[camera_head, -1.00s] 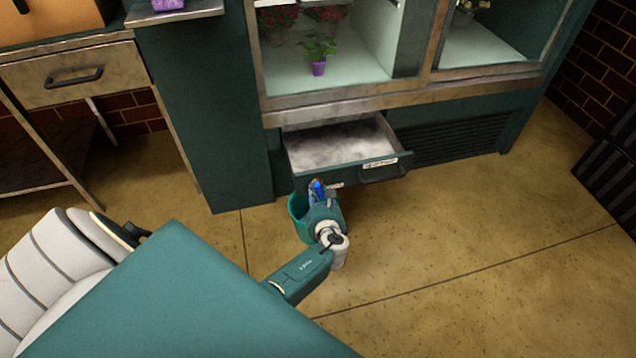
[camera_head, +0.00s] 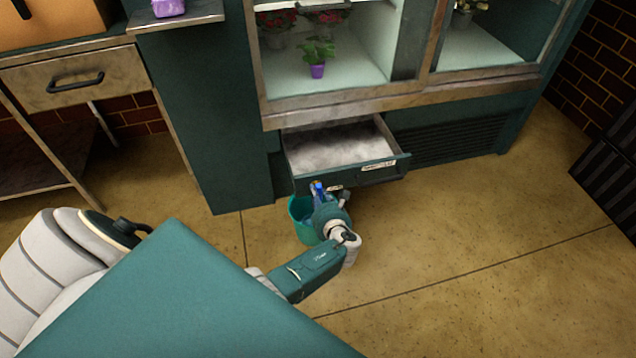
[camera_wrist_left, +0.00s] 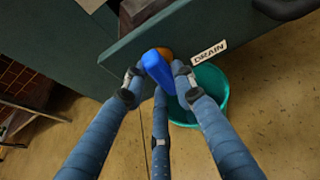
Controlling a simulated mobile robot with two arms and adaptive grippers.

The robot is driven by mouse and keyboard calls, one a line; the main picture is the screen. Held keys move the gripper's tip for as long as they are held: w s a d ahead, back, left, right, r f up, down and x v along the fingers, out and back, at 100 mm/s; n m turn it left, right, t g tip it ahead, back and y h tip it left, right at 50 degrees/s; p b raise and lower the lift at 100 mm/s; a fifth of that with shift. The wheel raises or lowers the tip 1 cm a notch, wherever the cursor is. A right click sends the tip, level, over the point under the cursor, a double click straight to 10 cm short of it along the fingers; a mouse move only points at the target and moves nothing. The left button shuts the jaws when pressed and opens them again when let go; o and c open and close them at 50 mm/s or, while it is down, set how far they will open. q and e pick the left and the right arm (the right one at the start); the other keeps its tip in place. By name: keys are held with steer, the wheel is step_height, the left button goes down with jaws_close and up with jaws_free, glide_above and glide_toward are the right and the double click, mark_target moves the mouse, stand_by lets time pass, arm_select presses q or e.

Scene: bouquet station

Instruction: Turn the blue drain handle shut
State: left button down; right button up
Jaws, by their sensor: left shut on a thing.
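The blue drain handle (camera_wrist_left: 158,72) sits on a brass-coloured fitting (camera_wrist_left: 165,52) at the front of the open drawer. In the head view the handle (camera_head: 318,186) shows as a small blue piece at the drawer's lower front. My left gripper (camera_wrist_left: 160,80) is shut on the handle, with fingers on both sides of it. In the head view my left gripper (camera_head: 322,196) partly covers the handle. The handle points down and toward the wrist camera; its exact angle is hard to tell. My right gripper is not in view.
A green bucket (camera_head: 301,212) stands on the floor below the handle. The drawer (camera_head: 345,177) is open and holds a whitish, ice-like fill. A DRAIN label (camera_wrist_left: 209,53) is beside the fitting. Flower pots stand in the glass case above. The floor to the right is clear.

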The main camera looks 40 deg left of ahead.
arm_select(q)
steer(key=c, duration=1.4)
jaws_free()
steer(key=v, duration=1.2)
